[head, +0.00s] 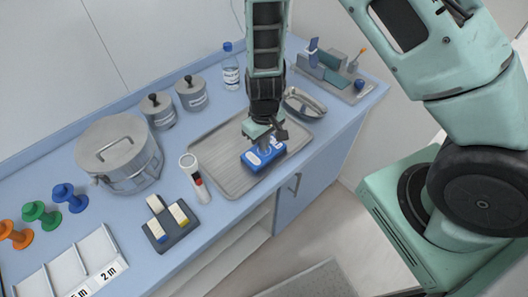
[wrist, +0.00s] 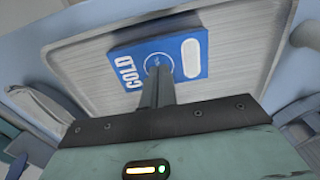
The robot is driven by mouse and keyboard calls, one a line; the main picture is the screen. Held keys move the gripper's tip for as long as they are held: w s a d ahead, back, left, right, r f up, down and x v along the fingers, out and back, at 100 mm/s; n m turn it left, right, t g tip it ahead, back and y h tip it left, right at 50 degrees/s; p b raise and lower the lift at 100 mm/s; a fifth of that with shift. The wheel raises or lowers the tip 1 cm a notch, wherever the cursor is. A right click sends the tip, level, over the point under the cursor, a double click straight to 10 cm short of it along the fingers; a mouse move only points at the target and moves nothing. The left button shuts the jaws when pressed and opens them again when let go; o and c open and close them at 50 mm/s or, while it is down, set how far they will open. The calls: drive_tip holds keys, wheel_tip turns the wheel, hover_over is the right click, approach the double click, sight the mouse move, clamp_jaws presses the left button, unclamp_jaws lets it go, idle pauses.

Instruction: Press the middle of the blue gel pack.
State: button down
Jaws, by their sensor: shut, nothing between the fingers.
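The blue gel pack (head: 264,155) lies flat on the metal tray (head: 221,172) on the counter. In the wrist view the pack (wrist: 128,69) shows the word COLD, a white oval and a round mark near its middle. My gripper (wrist: 158,72) is shut and empty, with its fingertips over the pack just beside the round mark. In the head view my gripper (head: 266,144) points down over the pack. I cannot tell whether the tips touch the pack.
A kidney dish (head: 304,103) stands just behind the tray. Lidded canisters (head: 191,93), a large pot (head: 121,153), a thermometer-like device (head: 195,178) and a grey block holder (head: 170,223) stand to the left. A small tray with items (head: 345,88) is at the back right.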

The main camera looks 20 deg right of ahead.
drive_tip(key=shift+f+b, duration=0.4)
drive_tip(key=shift+f, duration=0.25)
idle(0.8)
wheel_tip(320, 180, up, 7)
drive_tip(key=p, duration=0.6)
drive_tip(key=shift+r, duration=0.15)
idle(0.6)
drive_tip(key=s+a+r+n+y+b, duration=0.1)
drive_tip(key=s+a+r+n+b, duration=0.1)
drive_tip(key=s+a+r+b, duration=0.35)
drive_tip(key=s+a+r+n+y+b, duration=0.1)
drive_tip(key=s+a+r+b, duration=0.25)
drive_tip(key=s+r, duration=0.35)
drive_tip(key=s+d+n+h+b, duration=0.1)
drive_tip(key=s+d+b, duration=0.1)
drive_tip(key=s, duration=0.5)
drive_tip(key=shift+s+d+r+b, duration=0.3)
drive_tip(key=shift+d+r+b, duration=0.1)
drive_tip(key=shift+b, duration=0.1)
